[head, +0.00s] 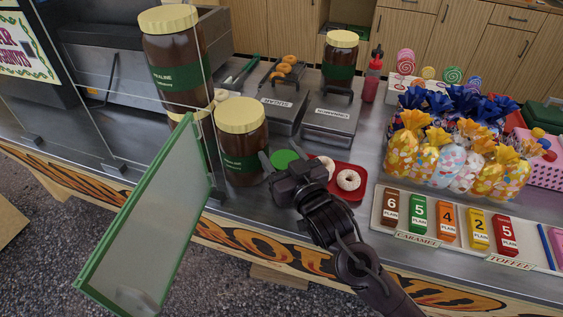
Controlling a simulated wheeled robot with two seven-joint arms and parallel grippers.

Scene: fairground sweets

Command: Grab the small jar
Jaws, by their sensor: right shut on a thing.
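My right gripper (284,163) is at the front of the counter, with a round green-topped thing (286,158) between its fingers. Only the flat green top shows; the body is hidden by the gripper, so I cannot tell whether it is a small jar. A brown jar with a cream lid and green label (240,150) stands upright just left of the gripper. A smaller jar of the same look (341,58) stands at the back. A larger praline jar (176,65) stands at the back left. My left gripper is not in view.
A red tray (360,185) with white-iced doughnuts (348,180) lies right of the gripper. A green-framed clear panel (150,215) stands at the left front. Metal lidded boxes (330,118) are behind. Wrapped sweets (450,165) and a price-block tray (385,232) are at the right.

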